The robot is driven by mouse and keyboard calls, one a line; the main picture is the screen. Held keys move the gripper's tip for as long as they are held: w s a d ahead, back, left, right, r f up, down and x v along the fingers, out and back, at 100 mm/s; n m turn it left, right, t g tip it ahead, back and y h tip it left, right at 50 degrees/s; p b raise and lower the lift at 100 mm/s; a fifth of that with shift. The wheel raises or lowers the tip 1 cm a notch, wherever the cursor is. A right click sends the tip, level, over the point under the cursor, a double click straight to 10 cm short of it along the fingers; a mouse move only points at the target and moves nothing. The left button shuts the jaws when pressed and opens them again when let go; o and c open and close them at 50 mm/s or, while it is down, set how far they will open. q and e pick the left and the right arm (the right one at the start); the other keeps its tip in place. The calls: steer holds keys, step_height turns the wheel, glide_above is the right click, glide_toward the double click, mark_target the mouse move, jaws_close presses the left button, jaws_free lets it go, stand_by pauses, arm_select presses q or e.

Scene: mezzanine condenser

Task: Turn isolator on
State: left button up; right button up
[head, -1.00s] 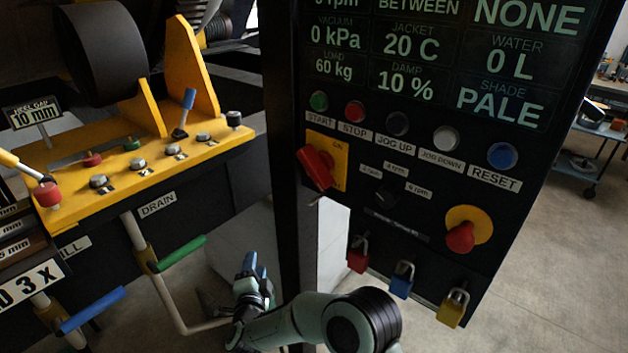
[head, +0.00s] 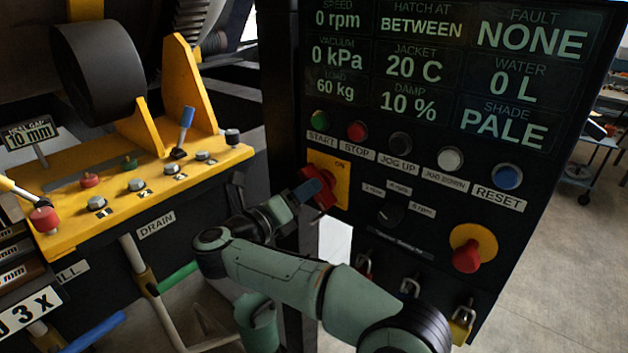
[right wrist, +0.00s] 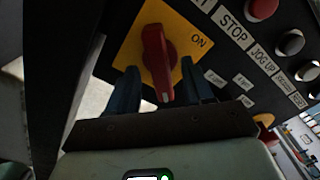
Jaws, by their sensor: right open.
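The isolator is a red rotary handle (head: 326,187) on a yellow plate (head: 343,181) at the left edge of the black control panel. In the right wrist view, the red handle (right wrist: 155,58) stands roughly upright in the picture, with a pale mark at its lower end. The word ON shows on the plate (right wrist: 188,38) to its upper right. My right gripper (head: 300,196) is open at the handle. In the right wrist view its two fingers (right wrist: 160,80) lie either side of the handle's lower end; contact cannot be told. My left gripper is not in view.
A row of round buttons (head: 400,143) sits above and right of the isolator. A yellow console (head: 130,190) with levers stands at left.

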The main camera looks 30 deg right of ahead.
steer(key=x, duration=0.4)
steer(key=shift+w+p, duration=0.1)
steer(key=shift+p, duration=0.3)
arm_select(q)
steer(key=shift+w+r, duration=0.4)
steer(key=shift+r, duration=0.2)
arm_select(e)
jaws_close()
